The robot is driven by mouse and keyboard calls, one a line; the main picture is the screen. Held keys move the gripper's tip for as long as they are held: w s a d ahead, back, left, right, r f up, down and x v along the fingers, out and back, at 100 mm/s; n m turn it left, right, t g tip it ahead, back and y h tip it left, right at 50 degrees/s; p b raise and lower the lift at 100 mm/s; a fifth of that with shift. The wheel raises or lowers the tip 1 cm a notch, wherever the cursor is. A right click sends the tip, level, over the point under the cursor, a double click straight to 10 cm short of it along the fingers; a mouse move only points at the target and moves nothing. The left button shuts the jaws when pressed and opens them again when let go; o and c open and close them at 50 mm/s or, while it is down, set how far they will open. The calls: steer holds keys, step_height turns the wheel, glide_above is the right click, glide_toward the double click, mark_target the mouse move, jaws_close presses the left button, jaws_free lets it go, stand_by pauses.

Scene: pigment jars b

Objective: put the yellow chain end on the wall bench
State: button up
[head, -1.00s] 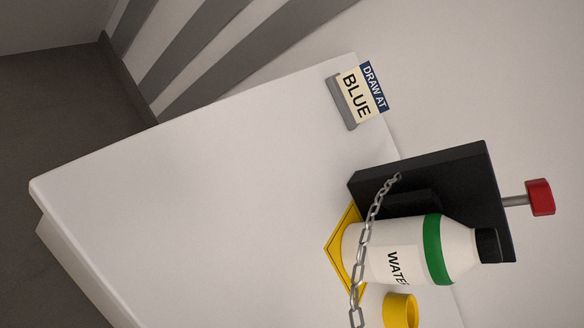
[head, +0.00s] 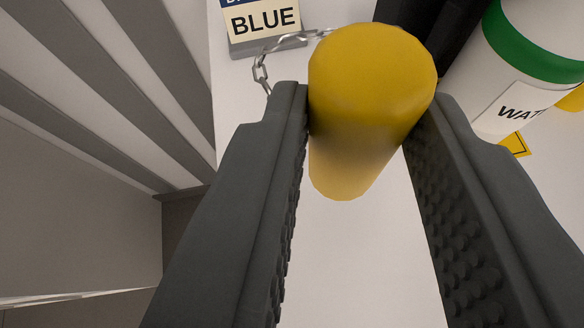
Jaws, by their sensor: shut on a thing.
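A yellow cylinder with a rounded top, the yellow chain end (head: 368,85), is between the two dark fingers of my gripper (head: 368,115). My gripper is shut on it. A grey metal chain (head: 262,68) runs from behind the yellow end to the left and hangs in a bend near the sign. The white bench top (head: 355,265) lies beyond the fingers. I cannot tell how high the yellow end is above it.
A sign reading BLUE (head: 262,25) stands on the bench at the top left. A white WATER bottle with a green band (head: 510,75) is at the upper right, beside a black block (head: 428,22). A yellow marker (head: 516,144) shows below the bottle. Striped wall (head: 120,95) at left.

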steer(key=shift+f, duration=4.55)
steer(key=shift+f, duration=0.1)
steer(key=o, duration=1.1)
steer(key=shift+c, duration=0.2)
steer(key=v, duration=1.2)
